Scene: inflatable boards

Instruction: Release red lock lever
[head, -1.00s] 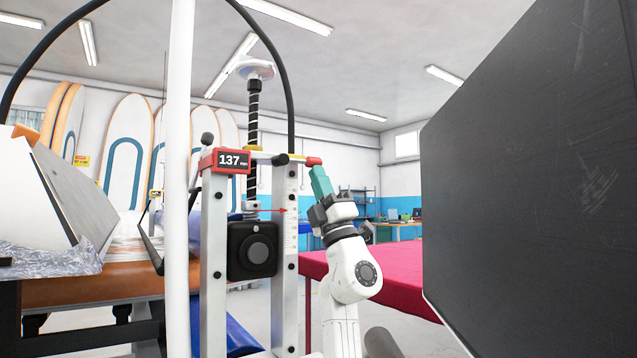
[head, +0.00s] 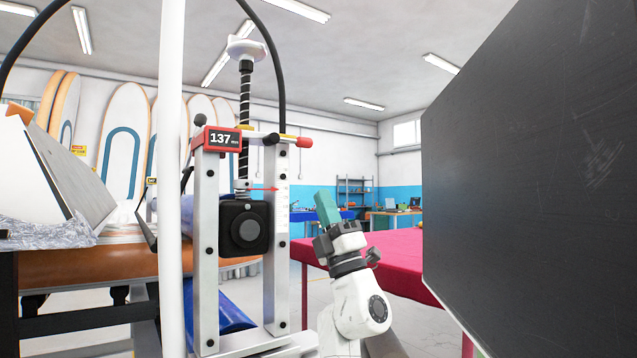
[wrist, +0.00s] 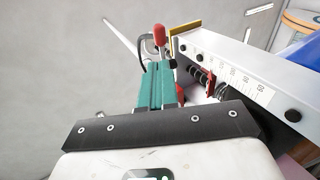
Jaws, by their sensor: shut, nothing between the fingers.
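The red lock lever (head: 304,142) sticks out to the right from the top of the metal press frame (head: 277,240). Its red grip also shows in the wrist view (wrist: 159,35), beyond the fingertips. My gripper (head: 326,206) has teal fingers, which are shut with nothing between them. It is below and slightly right of the lever in the head view, with a clear gap. The fingers also show in the wrist view (wrist: 155,82), beside the scaled upright. A red display (head: 221,139) on the frame reads 137 mm.
A black clamp block (head: 244,229) hangs on a threaded spindle inside the frame. A white post (head: 173,180) stands in front at left. A large dark panel (head: 530,170) fills the right. A red-covered table (head: 400,262) is behind my arm.

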